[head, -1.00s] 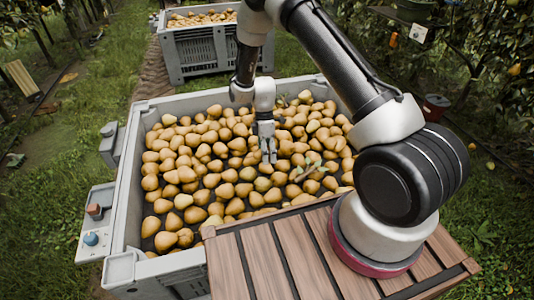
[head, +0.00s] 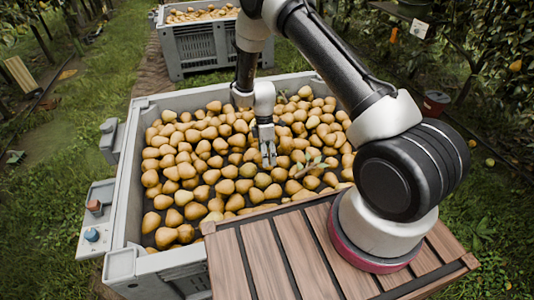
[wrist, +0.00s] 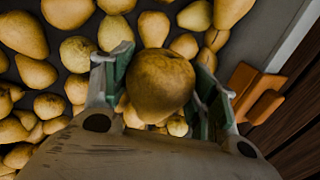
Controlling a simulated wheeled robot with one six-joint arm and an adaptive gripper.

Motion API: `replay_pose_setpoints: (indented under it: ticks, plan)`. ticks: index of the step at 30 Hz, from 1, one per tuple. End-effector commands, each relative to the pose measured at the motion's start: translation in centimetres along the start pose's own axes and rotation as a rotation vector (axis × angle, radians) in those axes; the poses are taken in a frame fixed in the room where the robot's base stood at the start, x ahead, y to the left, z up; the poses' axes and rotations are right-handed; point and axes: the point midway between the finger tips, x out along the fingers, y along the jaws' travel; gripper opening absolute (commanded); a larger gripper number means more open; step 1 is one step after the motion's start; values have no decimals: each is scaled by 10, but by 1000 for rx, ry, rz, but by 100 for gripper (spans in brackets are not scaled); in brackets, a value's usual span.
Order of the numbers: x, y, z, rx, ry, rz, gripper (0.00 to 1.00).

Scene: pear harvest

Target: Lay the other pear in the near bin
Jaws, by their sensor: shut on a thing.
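The near bin (head: 119,215) is a large grey crate filled with many yellow-brown pears (head: 180,180). My gripper (head: 268,158) points down over the middle-right of the pears in the head view. In the wrist view my gripper (wrist: 160,88) is shut on a round brownish pear (wrist: 160,82), with a green-lined finger on each side of it. In the head view this pear cannot be told apart from those around it. Other pears (wrist: 68,52) lie below it on the bin's dark floor. I cannot tell whether the held pear touches them.
The far bin (head: 190,52), also grey and holding pears, stands behind. My wooden deck (head: 265,262) borders the near bin's front right. An orange-brown block (wrist: 256,92) sits by the bin's wall in the wrist view. A leafy twig (head: 311,166) lies on the pears.

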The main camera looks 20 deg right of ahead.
Motion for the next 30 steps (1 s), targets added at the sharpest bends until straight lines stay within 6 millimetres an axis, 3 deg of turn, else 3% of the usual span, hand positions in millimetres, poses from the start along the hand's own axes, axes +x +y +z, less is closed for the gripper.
replay_pose_setpoints:
  ticks: [30]
  plan:
    - [53, 18, 0, 0, 0, 1, 29]
